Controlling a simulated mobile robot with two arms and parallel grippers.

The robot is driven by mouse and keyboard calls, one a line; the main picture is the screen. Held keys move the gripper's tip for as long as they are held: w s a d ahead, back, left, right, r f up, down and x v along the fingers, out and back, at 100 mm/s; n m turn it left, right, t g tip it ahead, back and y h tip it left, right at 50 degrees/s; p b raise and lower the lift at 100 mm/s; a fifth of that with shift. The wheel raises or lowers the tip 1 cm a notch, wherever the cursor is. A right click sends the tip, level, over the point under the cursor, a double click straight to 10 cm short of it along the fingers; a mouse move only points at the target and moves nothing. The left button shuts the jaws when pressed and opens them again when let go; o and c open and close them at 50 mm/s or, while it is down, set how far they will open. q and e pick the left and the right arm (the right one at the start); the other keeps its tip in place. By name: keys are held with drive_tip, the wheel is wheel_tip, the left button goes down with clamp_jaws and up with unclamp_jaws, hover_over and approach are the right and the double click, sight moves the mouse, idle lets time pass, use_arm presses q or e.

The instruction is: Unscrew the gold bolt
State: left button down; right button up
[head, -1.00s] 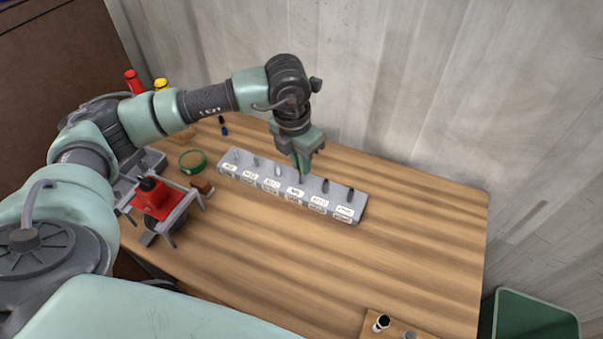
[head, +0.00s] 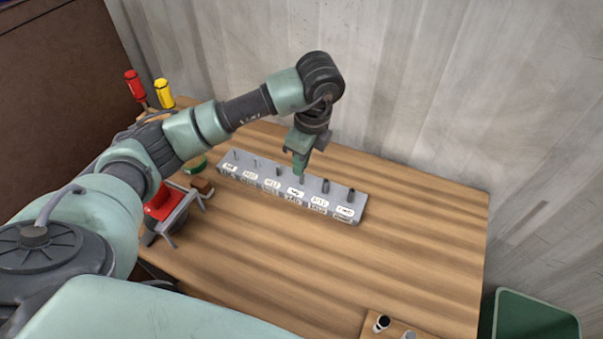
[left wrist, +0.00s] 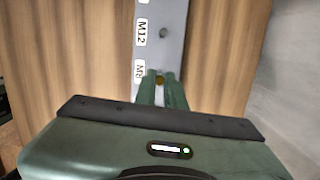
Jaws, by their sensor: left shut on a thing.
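A grey labelled rack (head: 240,178) lies on the wooden table, with several bolts or pegs standing in a row along it. My left gripper (head: 301,172) points down at the rack, right of its middle, with its fingertips at the rack's top. In the left wrist view, the gold bolt (left wrist: 160,79) shows as a small gold spot between the fingertips, beside the rack's M8-looking label. The left gripper is shut on it. The fingers hide most of the bolt, and I cannot tell how deep it sits. My right gripper is out of view.
A red and grey device (head: 163,203) stands at the table's left, partly behind my arm. Red (head: 133,82) and yellow (head: 164,92) handled tools stand at the back left. A small wooden block (head: 377,330) is at the front and a green bin (head: 535,318) at the right. The table's middle is clear.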

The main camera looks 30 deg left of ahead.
use_arm(q)
drive_tip(key=n, duration=0.4)
drive_tip(key=shift+n+g, duration=0.3)
drive_tip(key=shift+g, duration=0.1)
drive_tip(key=c, duration=1.4)
unclamp_jaws()
drive_tip(key=shift+c, duration=1.2)
